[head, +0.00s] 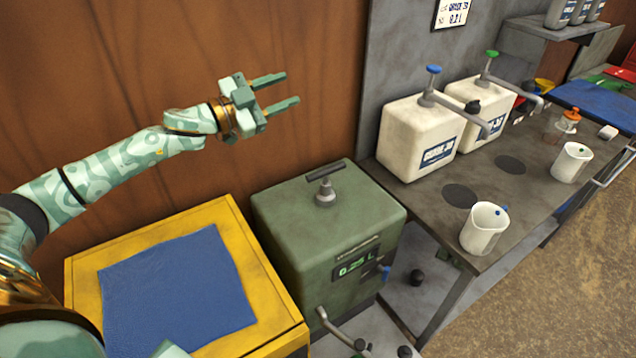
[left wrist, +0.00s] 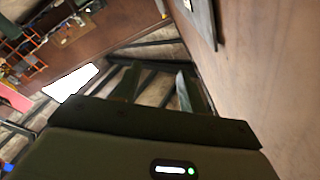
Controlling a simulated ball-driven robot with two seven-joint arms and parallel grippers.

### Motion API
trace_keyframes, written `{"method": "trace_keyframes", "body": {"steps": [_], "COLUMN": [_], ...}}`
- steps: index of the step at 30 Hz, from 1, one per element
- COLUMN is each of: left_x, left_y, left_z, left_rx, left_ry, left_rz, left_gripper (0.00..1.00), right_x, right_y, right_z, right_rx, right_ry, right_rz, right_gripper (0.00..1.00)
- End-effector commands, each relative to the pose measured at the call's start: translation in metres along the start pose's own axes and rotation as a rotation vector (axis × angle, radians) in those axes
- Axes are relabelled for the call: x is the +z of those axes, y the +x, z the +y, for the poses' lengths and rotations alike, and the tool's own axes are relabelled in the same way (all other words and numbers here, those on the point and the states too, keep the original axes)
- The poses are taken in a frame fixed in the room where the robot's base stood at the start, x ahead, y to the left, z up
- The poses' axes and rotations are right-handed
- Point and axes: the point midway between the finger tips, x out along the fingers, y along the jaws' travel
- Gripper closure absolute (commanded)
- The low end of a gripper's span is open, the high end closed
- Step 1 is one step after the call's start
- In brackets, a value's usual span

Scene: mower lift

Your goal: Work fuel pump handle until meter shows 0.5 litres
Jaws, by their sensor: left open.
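The green fuel pump box (head: 310,225) stands on the floor between a yellow crate and the bench. Its dark T-shaped handle (head: 312,172) sits on a short grey post on top. The meter (head: 355,265) on its front reads 0.25 L. A grey spout (head: 340,328) sticks out low at the front. My left gripper (head: 288,91) is open and empty, held up and to the left of the handle, apart from it. In the left wrist view its two fingers (left wrist: 158,88) are spread with nothing between them. My right gripper is not in view.
A yellow crate with a blue top (head: 170,285) stands left of the pump. On the bench are two white canisters (head: 415,140) with pump tops, white jugs (head: 485,228) and an orange-capped bottle (head: 571,118). A brown wall (head: 150,80) rises behind my gripper.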

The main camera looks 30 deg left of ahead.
Motion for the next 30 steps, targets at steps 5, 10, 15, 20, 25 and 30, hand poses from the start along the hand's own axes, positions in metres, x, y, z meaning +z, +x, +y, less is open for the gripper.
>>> {"method": "trace_keyframes", "body": {"steps": [5, 10, 15, 20, 25, 30], "left_x": [0.060, 0.130, 0.192, 0.225, 0.233, 0.232], "left_y": [-0.003, -0.005, -0.005, -0.005, -0.004, 0.011], "left_z": [0.042, 0.090, 0.132, 0.154, 0.160, 0.159], "left_rx": [0.010, 0.026, 0.044, 0.055, 0.057, 0.055], "left_ry": [-0.011, -0.028, -0.047, -0.058, -0.061, -0.058], "left_rz": [-0.015, -0.039, -0.066, -0.083, -0.086, -0.083], "left_gripper": [0.59, 0.59, 0.59, 0.59, 0.59, 0.59], "right_x": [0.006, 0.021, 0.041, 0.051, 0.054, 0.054], "right_y": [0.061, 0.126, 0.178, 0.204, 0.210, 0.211], "right_z": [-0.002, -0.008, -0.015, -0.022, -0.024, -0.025], "right_rx": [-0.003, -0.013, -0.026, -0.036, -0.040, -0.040], "right_ry": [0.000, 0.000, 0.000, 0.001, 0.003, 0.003], "right_rz": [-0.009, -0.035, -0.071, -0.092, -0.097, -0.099], "right_gripper": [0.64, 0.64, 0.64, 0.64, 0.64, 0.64]}}
